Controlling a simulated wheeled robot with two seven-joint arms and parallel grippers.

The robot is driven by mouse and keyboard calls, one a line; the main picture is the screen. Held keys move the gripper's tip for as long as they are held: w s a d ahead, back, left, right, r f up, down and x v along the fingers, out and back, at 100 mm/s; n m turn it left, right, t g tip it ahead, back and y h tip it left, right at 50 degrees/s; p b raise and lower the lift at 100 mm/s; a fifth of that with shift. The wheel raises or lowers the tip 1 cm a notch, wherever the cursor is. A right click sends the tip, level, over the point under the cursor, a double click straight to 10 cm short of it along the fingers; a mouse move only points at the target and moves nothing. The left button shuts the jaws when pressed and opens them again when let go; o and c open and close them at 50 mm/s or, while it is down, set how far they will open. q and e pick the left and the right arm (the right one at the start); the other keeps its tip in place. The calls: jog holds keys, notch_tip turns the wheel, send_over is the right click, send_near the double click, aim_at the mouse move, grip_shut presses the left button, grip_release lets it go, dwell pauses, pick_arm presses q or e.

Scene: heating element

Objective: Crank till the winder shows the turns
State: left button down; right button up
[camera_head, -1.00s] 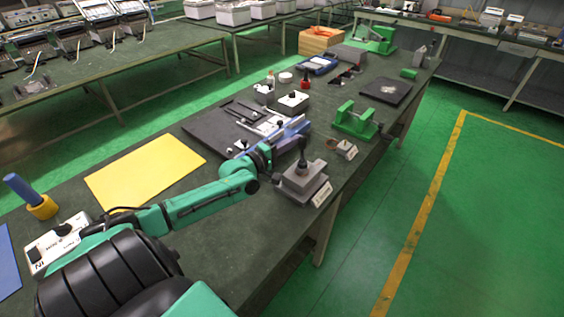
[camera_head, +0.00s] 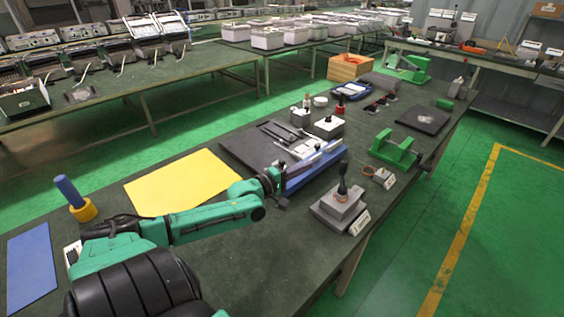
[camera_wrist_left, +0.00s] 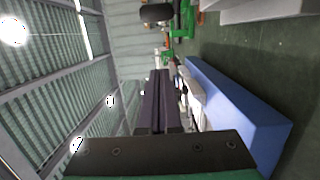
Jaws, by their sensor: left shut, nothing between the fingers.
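My left arm reaches in from the lower left of the head view, with its wrist beside a blue bar (camera_head: 314,168). In the left wrist view my left gripper (camera_wrist_left: 160,78) is shut, its dark fingers together and empty, with the blue bar (camera_wrist_left: 240,105) to their right. A green stand-like device (camera_head: 394,150), possibly the winder, is farther along the bench, apart from the gripper. A dark part at its right end could be a crank, but I cannot tell. No turn count is readable. My right gripper is not in view.
A grey block with an upright black knob (camera_head: 342,190) stands near the bench's front edge, right of my left wrist. A small tan cup and label card (camera_head: 388,181) stand behind it. A yellow sheet (camera_head: 183,180) lies left. A black plate (camera_head: 423,119) lies farther right.

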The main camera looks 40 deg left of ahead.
pick_arm(q)
jog(key=s+a, duration=0.3)
jog(key=shift+s, duration=0.3)
jog(key=shift+s+a, duration=0.2)
jog(key=shift+s, duration=0.05)
jog(key=s+d+n+y+b, duration=0.1)
jog(key=s+d+n+y, duration=0.3)
jog(key=d, duration=0.4)
jog(key=w+d+m+p, duration=0.1)
jog(key=w+p, duration=0.3)
jog(key=w, duration=0.7)
jog(key=shift+w+d, duration=0.4)
jog(key=shift+d, duration=0.35)
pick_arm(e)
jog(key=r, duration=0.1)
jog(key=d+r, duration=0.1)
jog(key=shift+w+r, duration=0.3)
